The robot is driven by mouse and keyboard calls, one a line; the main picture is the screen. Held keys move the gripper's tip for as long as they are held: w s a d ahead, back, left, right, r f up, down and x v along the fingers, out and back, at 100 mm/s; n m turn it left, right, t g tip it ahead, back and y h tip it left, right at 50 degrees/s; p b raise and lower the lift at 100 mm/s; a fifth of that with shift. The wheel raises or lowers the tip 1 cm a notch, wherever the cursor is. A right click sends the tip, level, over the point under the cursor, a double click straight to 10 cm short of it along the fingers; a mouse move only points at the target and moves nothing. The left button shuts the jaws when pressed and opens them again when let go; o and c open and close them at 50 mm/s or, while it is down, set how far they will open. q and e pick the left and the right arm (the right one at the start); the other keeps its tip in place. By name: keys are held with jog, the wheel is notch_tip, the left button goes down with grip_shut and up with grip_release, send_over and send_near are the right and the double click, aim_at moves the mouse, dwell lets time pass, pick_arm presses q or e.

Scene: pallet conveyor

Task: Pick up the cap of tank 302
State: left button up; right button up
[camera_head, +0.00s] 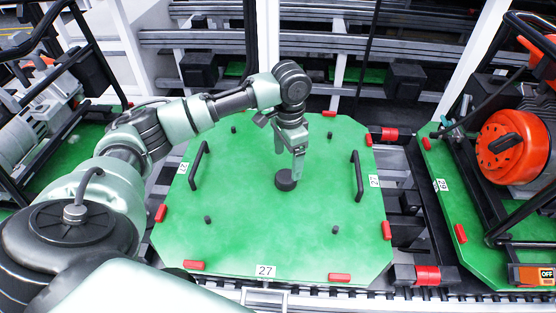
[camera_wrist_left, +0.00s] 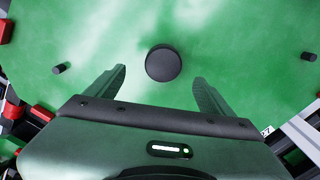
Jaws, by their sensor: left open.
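A round black cap (camera_head: 286,180) lies on the green pallet (camera_head: 240,235) marked 27, near its middle. My left gripper (camera_head: 298,172) hangs pointing down just above the cap, with its fingers partly overlapping it in the head view. In the left wrist view the cap (camera_wrist_left: 163,64) shows whole, ahead of and between the two spread fingers of the left gripper (camera_wrist_left: 160,80). The fingers are open and hold nothing. No tank stands on this pallet, and no number 302 is readable. My right gripper is not in view.
Two black handles (camera_head: 198,165) (camera_head: 358,176) and several short black pegs stand up from the pallet. Red blocks line its edges. A pallet with a red-orange machine (camera_head: 512,147) stands at right, and another with a grey machine at left. White posts rise behind.

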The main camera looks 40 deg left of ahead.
aim_at(286, 176)
pick_arm(q)
jog(key=shift+a+f, duration=0.1)
jog(key=shift+f, duration=0.25)
jog(key=shift+s+f, duration=0.1)
jog(key=shift+f, duration=0.7)
jog(key=shift+d+f+p, duration=0.2)
jog(key=shift+f+p, duration=0.1)
jog(key=shift+f, duration=0.05)
jog(key=f, duration=0.4)
jog(key=shift+a+p, duration=0.3)
jog(key=shift+a, duration=0.1)
jog(key=shift+f, duration=0.2)
jog(key=shift+d, duration=0.1)
jog(key=shift+c, duration=0.3)
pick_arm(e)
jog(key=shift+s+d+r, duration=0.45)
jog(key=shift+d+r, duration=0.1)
pick_arm(q)
jog(key=c, duration=1.4)
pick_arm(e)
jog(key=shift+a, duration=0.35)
